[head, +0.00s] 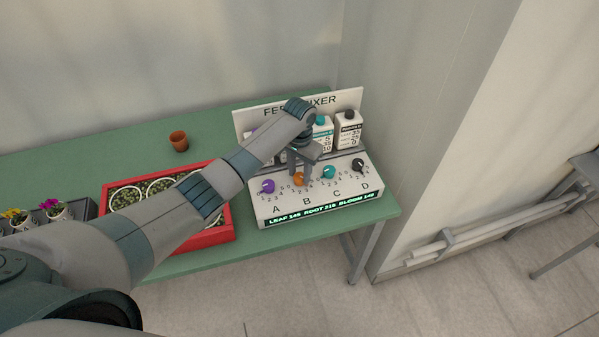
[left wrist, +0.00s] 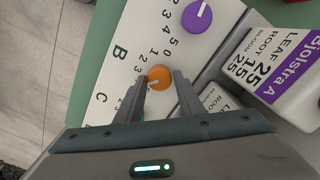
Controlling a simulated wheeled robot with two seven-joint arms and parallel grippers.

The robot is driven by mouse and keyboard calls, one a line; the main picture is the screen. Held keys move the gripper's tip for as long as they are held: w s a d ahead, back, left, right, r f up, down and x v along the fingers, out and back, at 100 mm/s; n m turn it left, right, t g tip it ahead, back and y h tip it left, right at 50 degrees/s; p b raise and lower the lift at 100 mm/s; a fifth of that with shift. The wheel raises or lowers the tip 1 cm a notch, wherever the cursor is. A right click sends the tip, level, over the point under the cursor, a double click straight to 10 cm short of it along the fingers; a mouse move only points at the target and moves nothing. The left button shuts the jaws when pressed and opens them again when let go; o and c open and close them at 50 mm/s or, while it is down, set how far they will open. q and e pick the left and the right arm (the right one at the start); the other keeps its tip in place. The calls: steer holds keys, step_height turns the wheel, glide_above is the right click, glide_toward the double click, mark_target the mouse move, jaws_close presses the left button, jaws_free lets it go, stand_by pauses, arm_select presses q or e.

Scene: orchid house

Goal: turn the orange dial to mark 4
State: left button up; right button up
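The orange dial (head: 298,178) sits above the letter B on the white sloped panel of the mixer (head: 320,202). My left gripper (head: 302,170) is over it, pointing down at the panel. In the left wrist view, the orange dial (left wrist: 159,76) lies between the two spread fingertips (left wrist: 161,82), which look apart from its sides. The dial's white pointer line points left and slightly down in that view. Small numbers ring the dial, but a finger covers some, so I cannot tell which mark it points at. My right gripper is not in view.
A purple dial (head: 267,186) is left of the orange one; a teal dial (head: 329,172) and a black dial (head: 358,165) are right. Bottles (head: 348,130) stand behind the panel. A red tray (head: 214,237) and a terracotta pot (head: 179,141) are on the green table (head: 270,246).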

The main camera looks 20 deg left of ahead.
arm_select(q)
steer(key=shift+o, duration=1.3)
steer(key=shift+r+b, duration=0.35)
steer(key=shift+r, duration=0.5)
step_height(320, 180, up, 9)
steer(key=b, duration=0.3)
step_height(320, 180, up, 7)
steer(key=p, duration=0.1)
glide_above(300, 176)
steer(key=shift+a+f, duration=0.1)
steer(key=shift+f, duration=0.1)
